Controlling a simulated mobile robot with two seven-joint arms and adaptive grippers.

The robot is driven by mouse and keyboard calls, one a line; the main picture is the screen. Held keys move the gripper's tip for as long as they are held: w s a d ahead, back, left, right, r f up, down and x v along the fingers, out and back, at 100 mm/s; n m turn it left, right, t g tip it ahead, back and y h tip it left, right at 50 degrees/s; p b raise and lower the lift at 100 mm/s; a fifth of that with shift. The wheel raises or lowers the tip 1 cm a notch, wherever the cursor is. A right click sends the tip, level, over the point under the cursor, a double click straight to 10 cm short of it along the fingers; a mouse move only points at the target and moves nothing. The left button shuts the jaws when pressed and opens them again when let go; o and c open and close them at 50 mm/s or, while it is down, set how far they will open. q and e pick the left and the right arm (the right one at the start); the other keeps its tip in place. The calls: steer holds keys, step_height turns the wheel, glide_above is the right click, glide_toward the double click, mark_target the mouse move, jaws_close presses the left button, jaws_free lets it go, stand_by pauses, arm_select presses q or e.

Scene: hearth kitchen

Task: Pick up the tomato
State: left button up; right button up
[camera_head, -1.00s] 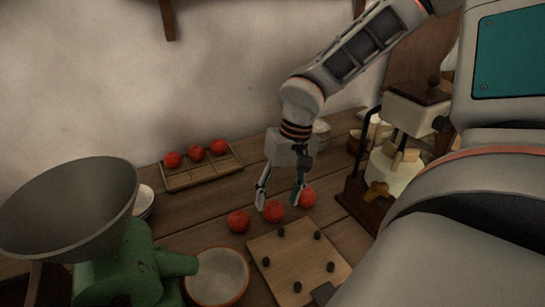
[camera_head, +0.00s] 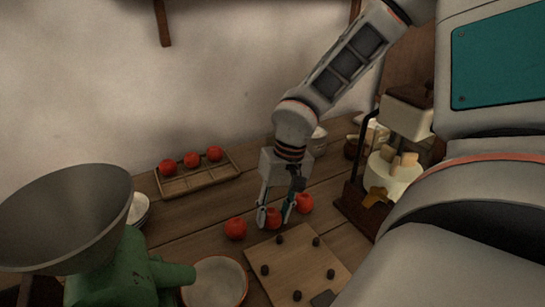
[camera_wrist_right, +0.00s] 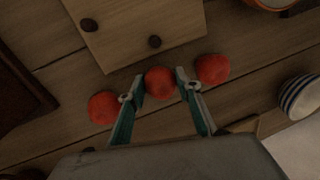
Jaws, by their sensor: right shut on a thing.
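Three red tomatoes stand in a row on the wooden table. My right gripper (camera_head: 273,221) points down and is shut on the middle tomato (camera_head: 273,215), which sits between its fingertips at table level. In the right wrist view the middle tomato (camera_wrist_right: 160,83) shows between the two fingers (camera_wrist_right: 160,84). The left tomato (camera_head: 235,228) and the right tomato (camera_head: 304,203) stand close on either side, outside the fingers. My left gripper is not in view.
A wooden board (camera_head: 285,266) with several dark round pieces lies just in front. A divided tray (camera_head: 203,184) holding three more tomatoes (camera_head: 191,160) stands at the back. A bowl (camera_head: 216,283) and a green grinder (camera_head: 125,270) are at front left. A lidded machine (camera_head: 405,115) stands at right.

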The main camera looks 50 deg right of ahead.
step_height(320, 180, up, 10)
steer(key=p, duration=0.1)
steer(key=shift+p, duration=0.4)
stand_by(0.8)
